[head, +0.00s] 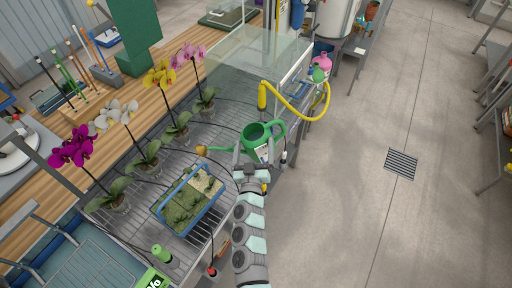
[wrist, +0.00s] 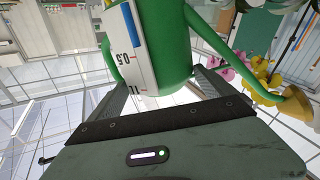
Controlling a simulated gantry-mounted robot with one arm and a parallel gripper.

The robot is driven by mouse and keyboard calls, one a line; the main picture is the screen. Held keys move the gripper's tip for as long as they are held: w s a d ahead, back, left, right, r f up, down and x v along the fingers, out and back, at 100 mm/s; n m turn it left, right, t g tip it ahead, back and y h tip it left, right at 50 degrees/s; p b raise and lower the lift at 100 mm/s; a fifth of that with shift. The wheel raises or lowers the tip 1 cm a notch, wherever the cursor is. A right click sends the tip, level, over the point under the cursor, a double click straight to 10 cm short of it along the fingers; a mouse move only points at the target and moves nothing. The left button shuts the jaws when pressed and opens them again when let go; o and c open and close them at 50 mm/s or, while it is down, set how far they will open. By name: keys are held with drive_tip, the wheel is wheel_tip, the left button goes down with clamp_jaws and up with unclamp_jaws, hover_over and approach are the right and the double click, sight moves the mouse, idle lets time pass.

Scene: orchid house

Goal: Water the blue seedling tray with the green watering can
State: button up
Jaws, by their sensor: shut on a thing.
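The green watering can (head: 262,146) is in my gripper (head: 256,168), above the right edge of the slatted bench. Its spout points left and ends in a brass-coloured rose (head: 202,151), above and behind the blue seedling tray. In the wrist view the can's green body (wrist: 165,45), with a white scale label, stands between the fingers of my gripper (wrist: 160,92). The blue seedling tray (head: 173,226) sits on the bench, left of my arm. It holds dark green growth and a paler patch at its upper right. I see no water leaving the rose.
Several potted orchids, such as a white one (head: 146,160), stand in a row left of the tray. A clear-walled case (head: 250,60) stands behind the can. A yellow hose (head: 290,106) hangs at the bench's right edge. A green bottle (head: 162,254) stands near the front.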

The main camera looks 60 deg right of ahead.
sight(245, 144)
drive_tip(key=shift+w+a+f+n+b, duration=0.3)
drive_tip(key=shift+w+a+b, duration=0.2)
drive_tip(key=shift+a, duration=0.1)
drive_tip(key=shift+w+a+f+n+b, duration=0.3)
drive_tip(key=shift+w+a+b, duration=0.1)
drive_tip(key=shift+w+a, duration=0.15)
drive_tip(key=shift+w+a+r+n+t+p, duration=0.1)
drive_tip(key=shift+a+r+n+t+p, duration=0.15)
drive_tip(key=shift+r+p, duration=0.2)
drive_tip(key=shift+w+a+r+n+t+h+p, duration=0.15)
drive_tip(key=shift+r+n+t+h+p, duration=0.3)
drive_tip(key=shift+r+n+p, duration=0.6)
drive_tip(key=shift+f, duration=0.15)
idle(1.2)
drive_tip(key=shift+w+a+r+n+t+p, duration=0.15)
drive_tip(key=shift+r+n+t+p, duration=0.05)
drive_tip(key=shift+r+n+p, duration=0.3)
drive_tip(key=shift+w+a+r+n+t+p, duration=0.2)
drive_tip(key=shift+r+n+p, duration=0.15)
drive_tip(key=shift+r+n, duration=0.15)
drive_tip(key=shift+s+d+f, duration=0.1)
